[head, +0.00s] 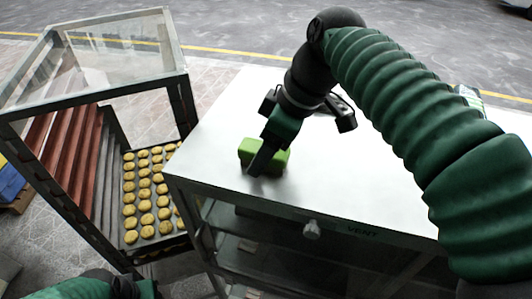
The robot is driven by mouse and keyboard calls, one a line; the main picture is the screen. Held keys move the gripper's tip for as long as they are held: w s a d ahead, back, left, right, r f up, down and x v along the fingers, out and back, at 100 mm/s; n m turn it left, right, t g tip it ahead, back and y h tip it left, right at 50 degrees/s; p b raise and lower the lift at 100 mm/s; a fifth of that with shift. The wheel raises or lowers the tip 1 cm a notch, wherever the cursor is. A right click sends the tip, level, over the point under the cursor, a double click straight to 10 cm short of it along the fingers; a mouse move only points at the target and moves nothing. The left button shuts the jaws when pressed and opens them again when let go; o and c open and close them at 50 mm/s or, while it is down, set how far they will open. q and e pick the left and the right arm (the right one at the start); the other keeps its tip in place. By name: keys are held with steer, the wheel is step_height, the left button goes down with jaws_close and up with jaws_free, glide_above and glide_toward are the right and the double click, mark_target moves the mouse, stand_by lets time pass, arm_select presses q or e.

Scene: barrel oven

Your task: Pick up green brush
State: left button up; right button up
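The green brush (246,149) is a small bright green block lying on the white top of the metal cabinet (215,140), close to its front left edge. My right gripper (262,160) reaches down from above, and a dark finger crosses in front of the brush's middle. Green parts of the brush show on both sides of that finger. The far finger is hidden, so whether the gripper is closed on the brush does not show.
A metal rack (185,75) with a glass top stands left of the cabinet, holding a tray (127,243) of round yellow-brown buns. A knob (312,230) sticks out of the cabinet front. The white top is clear around the brush.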

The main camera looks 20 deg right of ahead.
steer(key=shift+w+a+f, duration=0.1)
steer(key=shift+w+a, duration=0.1)
steer(key=shift+a, duration=0.05)
steer(key=shift+w+f, duration=0.25)
steer(key=shift+w, duration=0.05)
steer(key=shift+s+d, duration=0.25)
steer(key=shift+d, duration=0.05)
steer(key=shift+c, duration=0.8)
steer(key=shift+w+a, duration=0.1)
steer(key=shift+a, duration=0.1)
jaws_close()
arm_select(q)
steer(key=shift+w+a+f, duration=0.15)
steer(key=shift+w+f, duration=0.05)
steer(key=shift+f, duration=0.05)
